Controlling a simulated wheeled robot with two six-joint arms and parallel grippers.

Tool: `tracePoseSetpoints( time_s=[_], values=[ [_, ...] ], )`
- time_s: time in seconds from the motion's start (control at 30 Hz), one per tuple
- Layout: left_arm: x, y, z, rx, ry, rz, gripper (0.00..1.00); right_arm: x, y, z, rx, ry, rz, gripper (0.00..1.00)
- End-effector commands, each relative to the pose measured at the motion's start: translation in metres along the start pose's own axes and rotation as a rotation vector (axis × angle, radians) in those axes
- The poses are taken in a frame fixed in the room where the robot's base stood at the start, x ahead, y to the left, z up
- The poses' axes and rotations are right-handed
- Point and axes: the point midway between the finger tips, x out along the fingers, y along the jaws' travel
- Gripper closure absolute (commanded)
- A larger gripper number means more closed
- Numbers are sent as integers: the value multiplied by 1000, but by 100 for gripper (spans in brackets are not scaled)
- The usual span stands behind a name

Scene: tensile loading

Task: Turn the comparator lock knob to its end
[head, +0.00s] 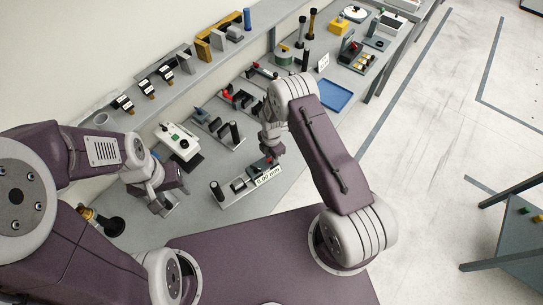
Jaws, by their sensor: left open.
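The comparator (238,186) is a low grey fixture with dark blocks and a dark post on the bench, in the middle of the head view. A white readout plate (268,176) on its right end reads about 0.00 mm. A small red part shows at that end, just below the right gripper; I cannot tell whether it is the lock knob. My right gripper (272,151) points down over this end; its fingertips are too small to judge, and contact cannot be told. My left gripper (171,203) is open and empty, over the bench left of the comparator.
A white-and-green instrument (179,138) stands behind my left gripper. Another fixture with dark posts (222,133) stands behind the comparator. A blue tray (335,96) lies further right. A raised shelf (175,90) with several small gauges runs along the wall.

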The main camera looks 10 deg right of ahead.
Motion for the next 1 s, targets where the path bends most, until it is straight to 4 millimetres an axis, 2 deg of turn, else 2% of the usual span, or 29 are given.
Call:
tracePoseSetpoints(
  time_s=[0.03, 0.13, 0.57, 0.77, 1.0],
  values=[
    [0, 0, 0, 0, 0, 0, 46, 0, 0, 0, 0, 0, 0, 73],
    [0, 0, 0, 0, 0, 0, 46, 0, 0, 0, 0, 0, 0, 100],
    [5, 0, 0, 0, 0, 0, 46, 1, 0, 0, 39, 0, 1, 100],
    [18, 0, 2, 0, 0, 0, 46, 3, 1, 0, 153, 0, 3, 100],
    [37, -1, 4, 0, 0, 0, 46, 3, 1, 0, 370, 0, 2, 100]
  ],
)
